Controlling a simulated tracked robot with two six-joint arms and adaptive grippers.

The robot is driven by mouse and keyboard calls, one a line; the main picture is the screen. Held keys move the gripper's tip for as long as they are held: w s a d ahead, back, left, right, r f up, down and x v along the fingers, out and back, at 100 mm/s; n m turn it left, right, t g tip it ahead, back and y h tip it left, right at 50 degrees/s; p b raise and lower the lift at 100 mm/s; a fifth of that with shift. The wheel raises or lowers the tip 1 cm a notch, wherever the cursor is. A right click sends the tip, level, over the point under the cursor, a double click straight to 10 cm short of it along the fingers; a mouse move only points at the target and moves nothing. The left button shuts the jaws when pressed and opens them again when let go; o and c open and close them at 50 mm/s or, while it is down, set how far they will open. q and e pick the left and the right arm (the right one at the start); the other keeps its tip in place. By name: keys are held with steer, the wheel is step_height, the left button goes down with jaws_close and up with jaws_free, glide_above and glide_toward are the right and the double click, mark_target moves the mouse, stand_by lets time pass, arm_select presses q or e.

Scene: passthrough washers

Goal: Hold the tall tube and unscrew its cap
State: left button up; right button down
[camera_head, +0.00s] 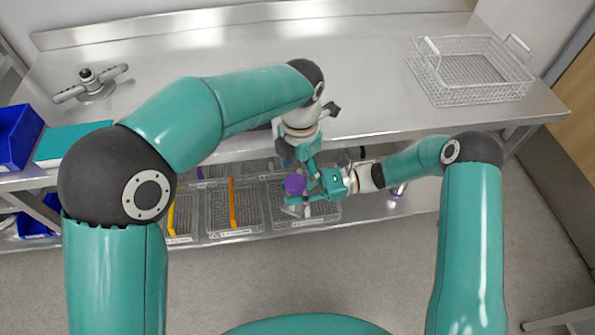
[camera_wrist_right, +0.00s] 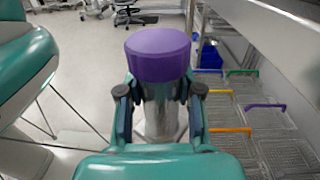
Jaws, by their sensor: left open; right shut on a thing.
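The tall tube is a clear, shiny cylinder (camera_wrist_right: 160,120) topped by a wide purple cap (camera_wrist_right: 158,54). It stands upright in the right wrist view, and its cap shows in the head view (camera_head: 294,184). My right gripper (camera_wrist_right: 160,108) is shut on the tube's body below the cap, with one finger on each side. The cap appears seated on the tube. My left gripper (camera_head: 297,163) is open and points down close to the cap in the head view. Whether its fingers touch the cap cannot be told.
A steel bench (camera_head: 370,75) spans the back. An empty wire basket (camera_head: 468,70) stands at its right end, and a metal fitting (camera_head: 92,85) at its left. A lower shelf holds wire baskets with yellow and orange (camera_head: 232,203) handles. A blue bin (camera_head: 15,135) is far left.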

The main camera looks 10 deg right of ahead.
mark_target(295, 181)
arm_select(q)
steer(key=m, duration=0.5)
steer(key=shift+m, duration=0.3)
steer(key=m, duration=0.8)
steer(key=shift+a+r+m, duration=0.1)
steer(key=shift+m, duration=0.2)
steer(key=m, duration=0.4)
steer(key=shift+r, duration=0.1)
steer(key=m, duration=0.4)
steer(key=shift+a+r, duration=0.1)
steer(key=shift+r, duration=0.05)
steer(key=m, duration=0.6)
steer(key=shift+r+m, duration=0.25)
steer(key=shift+m, duration=0.15)
steer(key=m, duration=0.5)
steer(key=shift+a+r+m, duration=0.1)
steer(key=shift+r+m, duration=0.2)
steer(key=shift+m, duration=0.1)
steer(key=m, duration=0.2)
steer(key=shift+w+r+m, duration=0.1)
steer(key=shift+r+m, duration=0.1)
steer(key=shift+m, duration=0.1)
steer(key=shift+w+r+m, duration=0.1)
steer(key=shift+r+m, duration=0.1)
steer(key=shift+m, duration=0.3)
steer(key=shift+f, duration=3.75)
